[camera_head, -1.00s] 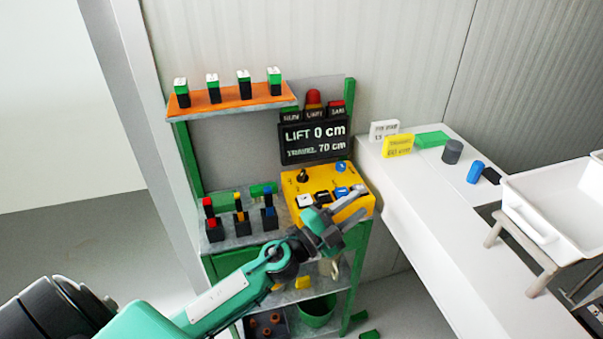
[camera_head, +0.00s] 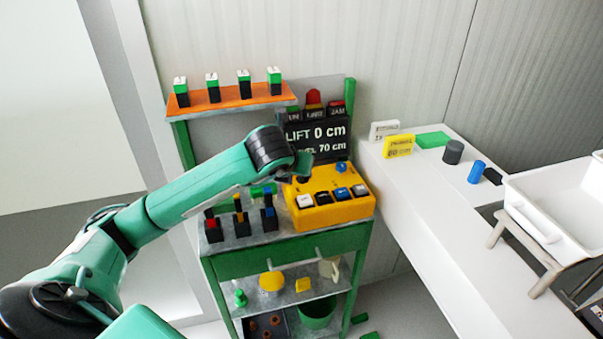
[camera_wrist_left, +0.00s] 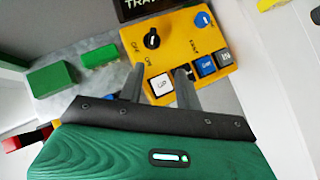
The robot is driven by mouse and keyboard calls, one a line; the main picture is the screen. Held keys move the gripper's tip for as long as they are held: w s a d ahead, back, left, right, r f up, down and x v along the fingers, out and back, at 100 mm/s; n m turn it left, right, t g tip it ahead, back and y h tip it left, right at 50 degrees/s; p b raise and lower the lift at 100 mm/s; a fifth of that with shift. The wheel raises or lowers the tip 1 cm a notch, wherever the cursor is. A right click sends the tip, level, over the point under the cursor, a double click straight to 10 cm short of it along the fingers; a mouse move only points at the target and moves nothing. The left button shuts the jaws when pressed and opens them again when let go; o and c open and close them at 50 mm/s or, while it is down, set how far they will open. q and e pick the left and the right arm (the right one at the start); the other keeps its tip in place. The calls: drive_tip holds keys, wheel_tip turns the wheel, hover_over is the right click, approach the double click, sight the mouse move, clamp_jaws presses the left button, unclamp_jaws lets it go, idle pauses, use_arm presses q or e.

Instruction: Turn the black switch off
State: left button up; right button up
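In the head view the switch is largely hidden by my left gripper (camera_head: 301,166), which hangs over the box's back left corner. In the left wrist view my left gripper (camera_wrist_left: 159,72) has two separated fingers with nothing gripped. The fingertips overlap the white button and a dark button, apart from the switch. My right gripper is out of view.
White, black and blue buttons line the box front, with a blue knob (camera_head: 342,167) behind. A display sign (camera_head: 318,133) stands behind the box. Small red, yellow and blue-topped switches stand to its left. A white counter (camera_head: 420,215) lies to the right.

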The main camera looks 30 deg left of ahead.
use_arm(q)
drive_tip(key=shift+y, duration=0.3)
drive_tip(key=p+x, duration=0.1)
drive_tip(key=x, duration=0.3)
drive_tip(key=p+x, duration=0.1)
drive_tip(key=x, duration=0.4)
drive_tip(key=a+p+x, duration=0.1)
drive_tip(key=x, duration=0.3)
drive_tip(key=shift+w+p, duration=0.25)
drive_tip(key=shift+p, duration=0.1)
clamp_jaws()
